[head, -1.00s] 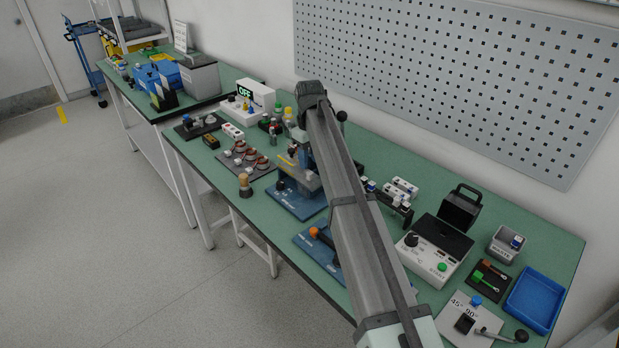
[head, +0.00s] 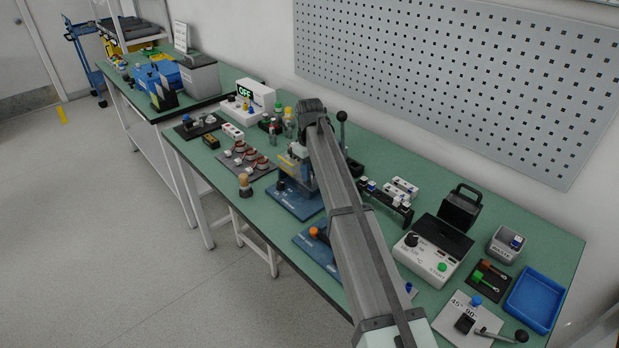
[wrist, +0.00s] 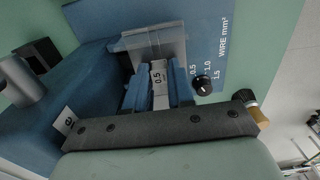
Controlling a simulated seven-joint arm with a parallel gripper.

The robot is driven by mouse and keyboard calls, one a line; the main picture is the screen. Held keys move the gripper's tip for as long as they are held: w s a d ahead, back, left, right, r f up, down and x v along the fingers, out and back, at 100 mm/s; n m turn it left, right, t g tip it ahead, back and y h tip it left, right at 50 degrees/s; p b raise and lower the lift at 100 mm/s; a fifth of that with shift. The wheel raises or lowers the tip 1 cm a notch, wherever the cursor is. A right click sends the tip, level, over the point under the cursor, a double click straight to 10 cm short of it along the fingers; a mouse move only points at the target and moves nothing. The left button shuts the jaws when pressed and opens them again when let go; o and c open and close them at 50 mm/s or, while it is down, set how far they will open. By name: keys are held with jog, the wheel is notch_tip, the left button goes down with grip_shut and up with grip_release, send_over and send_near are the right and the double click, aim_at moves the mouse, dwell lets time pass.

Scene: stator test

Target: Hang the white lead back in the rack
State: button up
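I cannot make out the white lead for certain. The black rack (head: 384,203) stands right of my arm in the head view, with several small white and blue pieces along it. My gripper is hidden behind my arm in the head view, near the blue press (head: 297,198). In the wrist view my gripper (wrist: 158,92) is over a blue fixture with a WIRE mm² dial (wrist: 202,86).
A grey control box (head: 432,252), a waste bin (head: 505,246) and a blue tray (head: 558,290) stand to the right. Bottles and a box reading OFF (head: 262,96) stand at the back left. A lever with a black knob (head: 341,117) rises beside my arm.

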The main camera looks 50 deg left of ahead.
grip_shut()
jog(key=shift+r, duration=0.2)
jog(key=shift+r, duration=2.7)
